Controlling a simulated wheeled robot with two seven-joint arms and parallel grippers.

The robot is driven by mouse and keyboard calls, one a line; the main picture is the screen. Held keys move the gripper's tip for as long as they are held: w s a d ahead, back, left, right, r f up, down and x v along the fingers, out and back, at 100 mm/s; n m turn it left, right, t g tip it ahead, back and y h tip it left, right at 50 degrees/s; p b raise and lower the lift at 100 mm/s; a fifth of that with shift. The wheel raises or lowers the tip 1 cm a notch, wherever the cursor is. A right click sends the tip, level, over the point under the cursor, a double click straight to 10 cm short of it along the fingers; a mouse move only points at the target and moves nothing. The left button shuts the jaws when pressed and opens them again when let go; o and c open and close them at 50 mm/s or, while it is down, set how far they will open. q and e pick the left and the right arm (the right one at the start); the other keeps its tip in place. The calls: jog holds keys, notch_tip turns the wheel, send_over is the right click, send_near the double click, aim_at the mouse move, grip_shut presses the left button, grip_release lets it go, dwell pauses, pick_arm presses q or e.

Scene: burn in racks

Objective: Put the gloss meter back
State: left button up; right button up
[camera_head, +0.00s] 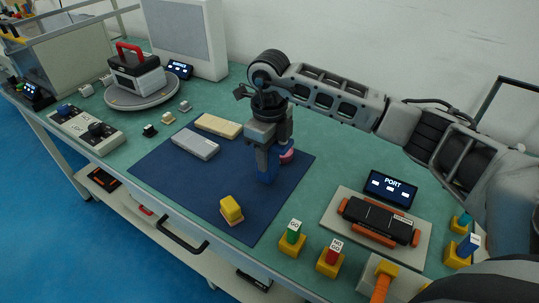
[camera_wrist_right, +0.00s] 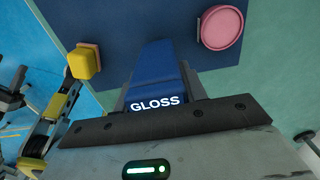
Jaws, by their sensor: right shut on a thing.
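My right gripper (camera_head: 265,160) points down over the dark blue mat (camera_head: 185,185) and is shut on the gloss meter, whose blue body (camera_head: 267,173) shows below the fingers in the head view. I cannot tell whether its underside touches the mat.
A pink round piece (camera_wrist_right: 222,27) lies just beside the gloss meter. A yellow block (camera_head: 231,208) stands near the mat's front edge. A grey bar (camera_head: 195,146) and a cream bar (camera_head: 218,126) lie behind left. A black-and-orange device (camera_head: 378,220) and GO/NO GO blocks stand at right.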

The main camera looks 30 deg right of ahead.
jog(key=shift+f, duration=0.9)
jog(key=o, duration=1.2)
jog(key=shift+c, duration=0.2)
notch_tip(320, 180, up, 12)
jog(key=shift+r+b, duration=0.2)
jog(key=shift+b, duration=0.4)
